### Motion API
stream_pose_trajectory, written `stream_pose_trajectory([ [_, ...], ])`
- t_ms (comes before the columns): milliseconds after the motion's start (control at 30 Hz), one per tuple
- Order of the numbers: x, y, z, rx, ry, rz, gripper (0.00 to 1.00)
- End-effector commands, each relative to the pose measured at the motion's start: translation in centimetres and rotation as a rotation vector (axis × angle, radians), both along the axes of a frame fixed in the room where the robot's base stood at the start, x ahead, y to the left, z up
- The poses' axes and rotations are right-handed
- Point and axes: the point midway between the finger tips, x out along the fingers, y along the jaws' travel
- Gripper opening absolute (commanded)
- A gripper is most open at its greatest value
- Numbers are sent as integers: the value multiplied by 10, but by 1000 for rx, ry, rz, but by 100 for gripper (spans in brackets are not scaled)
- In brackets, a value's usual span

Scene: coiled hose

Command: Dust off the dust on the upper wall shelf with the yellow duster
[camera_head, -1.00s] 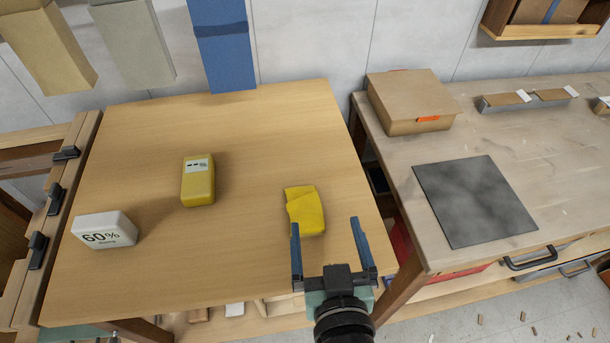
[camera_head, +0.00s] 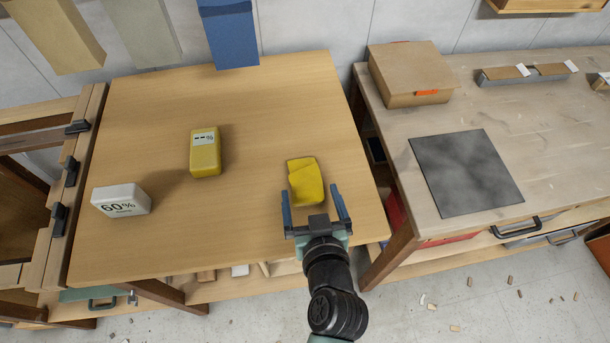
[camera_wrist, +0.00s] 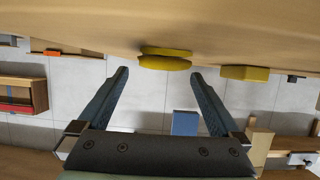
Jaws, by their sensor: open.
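The yellow duster (camera_head: 306,182) looks like a folded yellow cloth lying on the light wooden table (camera_head: 260,115), near its front right part. My gripper (camera_head: 312,198) is open around the near end of the duster in the head view, with its two blue fingers apart. In the wrist view the duster (camera_wrist: 165,58) shows just beyond and between the fingertips of my gripper (camera_wrist: 158,78). I cannot tell whether the fingers touch it. I cannot make out the upper wall shelf's dusty surface in these frames.
A yellow box-shaped item (camera_head: 205,152) and a white block marked 60% (camera_head: 121,201) stand on the table, left of the duster. A workbench to the right holds a cardboard box (camera_head: 412,75) and a dark square plate (camera_head: 466,172). A wooden wall shelf edge (camera_head: 545,5) shows top right.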

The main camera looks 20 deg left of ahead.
Motion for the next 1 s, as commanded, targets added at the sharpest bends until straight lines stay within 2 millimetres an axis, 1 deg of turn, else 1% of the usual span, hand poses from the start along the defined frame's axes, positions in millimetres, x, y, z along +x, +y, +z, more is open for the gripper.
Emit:
stream_pose_trajectory([
  [100,13,11,-3,3,-1,1,100],
  [300,31,23,-14,1,-1,1,100],
  [400,34,25,-16,0,-1,0,100],
  [600,34,25,-16,0,-1,0,100],
  [667,34,25,-16,0,-1,0,91],
  [700,34,25,-16,1,-1,0,84],
  [1000,34,25,-16,0,0,0,31],
])
